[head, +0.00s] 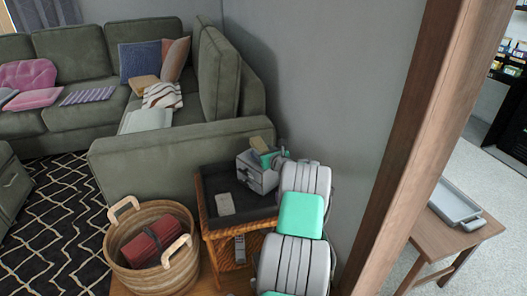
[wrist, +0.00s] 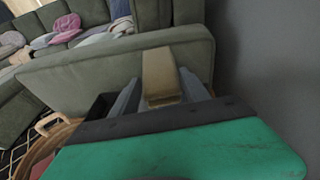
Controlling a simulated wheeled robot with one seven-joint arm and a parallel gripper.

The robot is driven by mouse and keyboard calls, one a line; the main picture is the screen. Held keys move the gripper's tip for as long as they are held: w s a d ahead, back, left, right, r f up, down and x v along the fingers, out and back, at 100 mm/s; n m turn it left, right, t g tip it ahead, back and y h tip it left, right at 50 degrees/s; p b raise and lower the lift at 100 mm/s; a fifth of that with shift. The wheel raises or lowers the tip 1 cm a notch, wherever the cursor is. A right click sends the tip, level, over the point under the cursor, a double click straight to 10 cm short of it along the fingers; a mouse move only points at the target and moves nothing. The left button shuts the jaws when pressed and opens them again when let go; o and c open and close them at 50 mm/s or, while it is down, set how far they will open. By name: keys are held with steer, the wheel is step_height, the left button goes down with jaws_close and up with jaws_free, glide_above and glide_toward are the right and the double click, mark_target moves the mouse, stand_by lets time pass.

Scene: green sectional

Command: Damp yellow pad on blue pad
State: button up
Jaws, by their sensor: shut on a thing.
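My gripper (head: 266,157) is over the back right of the dark tray, at the end of my arm. It is shut on a tan-yellow pad (head: 260,144). In the wrist view the yellow pad (wrist: 160,74) stands out between the two grey fingers of my gripper (wrist: 160,93), above the grey-green sofa arm. I cannot make out a small blue pad. A blue cushion (head: 139,63) leans on the sofa back. A flat greyish pad (head: 225,204) lies in the dark tray, apart from my gripper.
The dark tray (head: 256,205) tops a wicker stand (head: 222,246). A wicker basket (head: 120,254) with a dark red roll (head: 153,243) stands to the left. The sofa (head: 160,146) is behind, with several cushions. A grey wall (head: 350,110) and wooden post (head: 425,110) bound the right.

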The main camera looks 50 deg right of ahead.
steer(key=shift+r+p, duration=1.9)
steer(key=shift+r, duration=1.4)
